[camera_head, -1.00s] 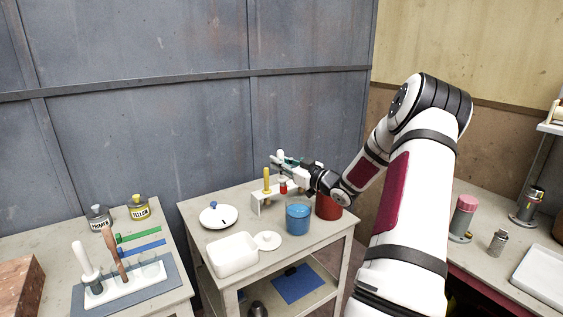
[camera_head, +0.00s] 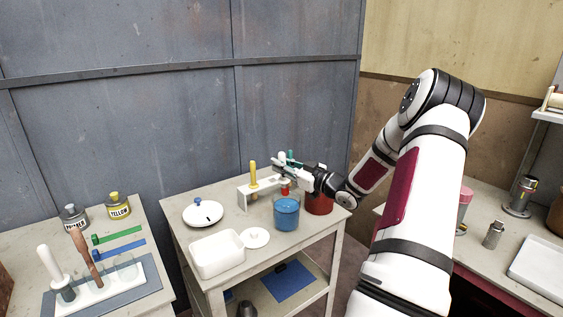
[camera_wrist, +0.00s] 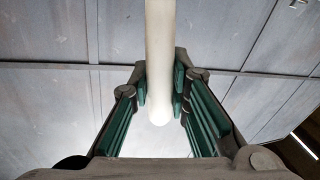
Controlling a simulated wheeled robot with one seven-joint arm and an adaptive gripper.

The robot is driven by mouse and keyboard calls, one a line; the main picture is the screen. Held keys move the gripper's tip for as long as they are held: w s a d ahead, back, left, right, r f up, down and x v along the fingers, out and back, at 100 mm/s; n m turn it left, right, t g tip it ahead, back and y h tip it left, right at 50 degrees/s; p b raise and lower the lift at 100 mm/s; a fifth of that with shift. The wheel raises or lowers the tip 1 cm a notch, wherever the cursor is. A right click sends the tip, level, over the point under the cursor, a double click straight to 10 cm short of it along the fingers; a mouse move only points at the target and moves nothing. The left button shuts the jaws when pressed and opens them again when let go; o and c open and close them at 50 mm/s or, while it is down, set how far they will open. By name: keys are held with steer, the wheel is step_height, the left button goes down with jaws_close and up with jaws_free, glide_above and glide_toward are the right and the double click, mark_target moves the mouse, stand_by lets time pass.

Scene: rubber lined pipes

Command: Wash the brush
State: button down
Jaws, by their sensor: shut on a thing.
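My gripper (camera_head: 284,163) is shut on a white rod-like handle (camera_wrist: 160,55), which stands between the green finger pads in the wrist view. I take it as the brush's handle. In the head view its white top shows at my fingers, and a small red part (camera_head: 285,189) shows below them. The brush's lower end is not clear. A white rack (camera_head: 243,197) holding a yellow-handled tool (camera_head: 253,174) stands just left of my gripper. A blue cup (camera_head: 286,214) is in front and below, and a red pot (camera_head: 320,204) is to the right, partly behind my wrist.
The small table (camera_head: 180,222) also carries a white tub (camera_head: 217,254), a round lid (camera_head: 255,238) and a white dish with a blue knob (camera_head: 203,214). The left table holds paint jars (camera_head: 118,206) and a tool stand (camera_head: 100,292). A grey wall (camera_head: 150,120) is behind.

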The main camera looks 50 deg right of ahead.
mark_target(287, 190)
steer(key=shift+a+f+b, duration=0.2)
steer(key=shift+f+b, duration=0.1)
steer(key=shift+f, duration=0.4)
steer(key=shift+w+d+f+b, duration=0.1)
steer(key=shift+d+f+b, duration=0.3)
steer(key=shift+f, duration=1.05)
steer(key=shift+w+d+f+b, duration=0.15)
steer(key=shift+f+b, duration=0.4)
steer(key=shift+f, duration=0.85)
steer(key=shift+s+d+f+b, duration=0.1)
steer(key=shift+d+f+b, duration=0.3)
steer(key=shift+f, duration=1.05)
steer(key=shift+a, duration=0.1)
steer(key=shift+w, duration=0.1)
